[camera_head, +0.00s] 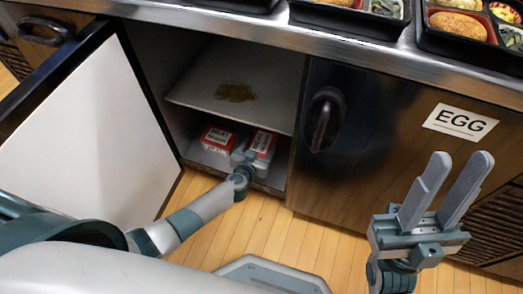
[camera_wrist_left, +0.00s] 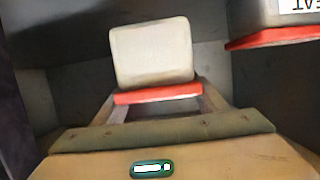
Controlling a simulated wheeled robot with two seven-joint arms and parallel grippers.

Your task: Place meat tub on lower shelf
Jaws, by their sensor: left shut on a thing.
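A white tub with a red-edged label (camera_head: 264,143) is inside the open cabinet at the lower shelf (camera_head: 275,178). My left gripper (camera_head: 246,158) reaches in and is shut on this tub. In the left wrist view the held tub (camera_wrist_left: 152,55) sits between the two fingers, its red edge toward me. Whether its base touches the shelf is hidden. A second tub, labelled MEAT (camera_head: 218,139), stands just left of it; it also shows in the left wrist view (camera_wrist_left: 268,20), a small gap apart. My right gripper (camera_head: 445,190) is open and empty outside the cabinet.
The upper shelf (camera_head: 205,95) has a brown stain (camera_head: 235,92) and is otherwise bare. The open door (camera_head: 80,140) stands at left. A closed door with an EGG label (camera_head: 460,122) is at right. Bento trays (camera_head: 350,22) sit on the counter above.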

